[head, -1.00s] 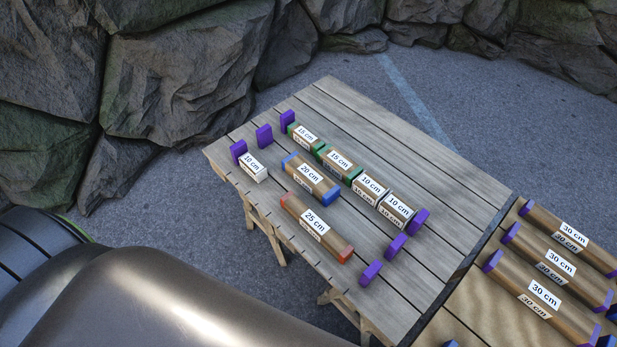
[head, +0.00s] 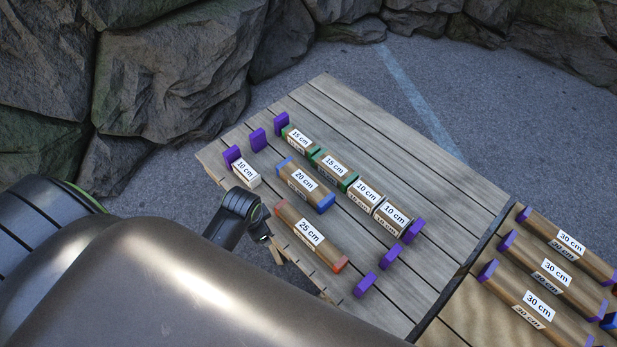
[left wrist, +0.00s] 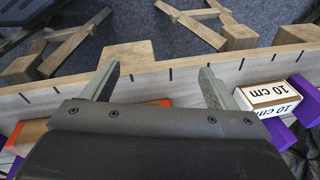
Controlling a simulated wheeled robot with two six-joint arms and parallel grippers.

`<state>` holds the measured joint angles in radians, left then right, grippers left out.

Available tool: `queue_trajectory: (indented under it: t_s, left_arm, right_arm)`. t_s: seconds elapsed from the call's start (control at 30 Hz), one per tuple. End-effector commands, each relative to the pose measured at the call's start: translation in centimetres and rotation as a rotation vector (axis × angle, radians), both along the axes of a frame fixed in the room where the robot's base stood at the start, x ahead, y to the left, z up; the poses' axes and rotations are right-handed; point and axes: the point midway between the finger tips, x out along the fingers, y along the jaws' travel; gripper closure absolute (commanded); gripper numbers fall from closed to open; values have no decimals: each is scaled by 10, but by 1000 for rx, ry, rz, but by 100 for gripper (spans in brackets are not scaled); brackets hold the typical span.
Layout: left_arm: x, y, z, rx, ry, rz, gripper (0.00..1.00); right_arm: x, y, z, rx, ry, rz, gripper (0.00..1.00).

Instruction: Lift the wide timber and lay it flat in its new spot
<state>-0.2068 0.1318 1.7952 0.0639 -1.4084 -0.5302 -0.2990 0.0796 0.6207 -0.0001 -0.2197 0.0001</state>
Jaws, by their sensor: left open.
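The timbers carry length labels, and I cannot tell which one is "wide". On the grey plank table, a 25 cm timber (head: 311,233) with orange-red ends lies nearest me. Behind it lies a 20 cm timber (head: 304,182) with blue ends. A short white-ended 10 cm timber (head: 246,173) lies to the left. My left gripper (head: 263,237) is beside the table's near edge, left of the 25 cm timber. In the left wrist view my gripper (left wrist: 157,75) is open and empty over the marked edge; an orange end (left wrist: 156,103) shows partly behind its body. My right gripper is out of view.
A row of 15 cm (head: 299,138) and 10 cm (head: 394,214) timbers lies behind. Purple blocks (head: 258,140) stand at the left, others (head: 390,257) at the right. Several 30 cm timbers (head: 553,277) lie on the right-hand table. The grey table's far side is bare.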

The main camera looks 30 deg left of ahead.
Motion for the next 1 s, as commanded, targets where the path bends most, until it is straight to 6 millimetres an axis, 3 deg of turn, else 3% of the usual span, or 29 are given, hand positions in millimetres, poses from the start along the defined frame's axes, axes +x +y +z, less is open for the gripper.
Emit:
queue_trajectory:
  t_s: [0.03,0.27,0.5,0.6,0.8,0.9,1.0]
  left_arm:
    - [16,-3,14,7,0,-69,20]
    - [75,-14,45,33,71,-440,20]
    - [145,-30,109,59,148,-954,20]
    - [165,-36,135,64,172,-1137,20]
    - [184,-42,167,65,200,-1353,20]
    - [186,-43,166,64,205,-1386,20]
    - [186,-44,150,61,207,-1393,20]
  right_arm:
    - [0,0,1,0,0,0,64]
    - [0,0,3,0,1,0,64]
    - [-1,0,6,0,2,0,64]
    - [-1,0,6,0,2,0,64]
    - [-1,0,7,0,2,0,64]
    - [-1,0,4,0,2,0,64]
    - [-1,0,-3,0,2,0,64]
